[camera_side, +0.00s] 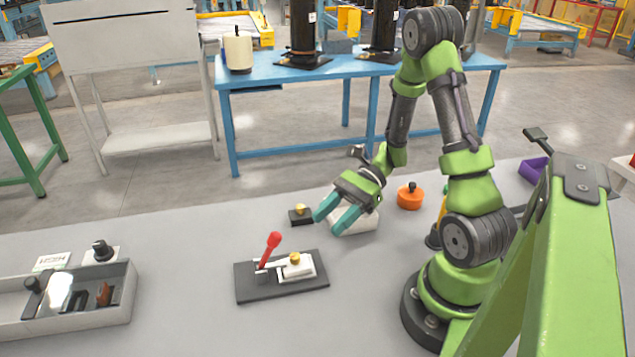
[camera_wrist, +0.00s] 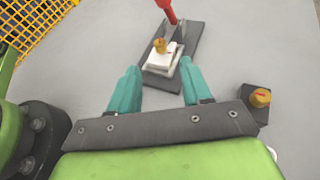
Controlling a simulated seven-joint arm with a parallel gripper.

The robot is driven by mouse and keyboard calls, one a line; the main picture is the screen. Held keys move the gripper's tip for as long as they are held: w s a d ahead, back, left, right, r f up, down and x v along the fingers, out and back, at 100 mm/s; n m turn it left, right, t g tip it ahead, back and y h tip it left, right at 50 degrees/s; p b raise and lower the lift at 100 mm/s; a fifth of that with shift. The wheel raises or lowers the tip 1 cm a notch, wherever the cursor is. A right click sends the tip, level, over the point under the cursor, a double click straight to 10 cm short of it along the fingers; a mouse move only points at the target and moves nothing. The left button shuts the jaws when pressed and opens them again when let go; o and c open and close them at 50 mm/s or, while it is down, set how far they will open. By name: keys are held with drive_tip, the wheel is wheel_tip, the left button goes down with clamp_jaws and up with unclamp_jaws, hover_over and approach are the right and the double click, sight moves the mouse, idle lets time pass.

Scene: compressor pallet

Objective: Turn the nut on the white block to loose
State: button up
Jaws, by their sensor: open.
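The white block (camera_side: 306,268) sits on a dark base plate (camera_side: 260,291), with a brass nut (camera_side: 295,258) on top. A red-handled lever (camera_side: 272,243) stands beside it on the same plate. The wrist view shows the white block (camera_wrist: 157,60), the nut (camera_wrist: 160,45) and the red handle (camera_wrist: 167,10). My gripper (camera_side: 328,222) is open and empty, with teal fingers, raised above the table to the upper right of the white block. In the wrist view the fingers (camera_wrist: 158,72) are apart, with the block between and beyond their tips. Nothing touches the nut.
An orange round part with a black knob (camera_side: 410,198) is to the right. A grey tray (camera_side: 60,325) of parts lies at left. Table between is clear.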

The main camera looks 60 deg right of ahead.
sight(297, 254)
drive_tip(key=x, duration=0.8)
drive_tip(key=shift+w+a+f, duration=0.1)
drive_tip(key=shift+a+f, duration=0.05)
drive_tip(key=shift+a, duration=0.15)
clamp_jaws()
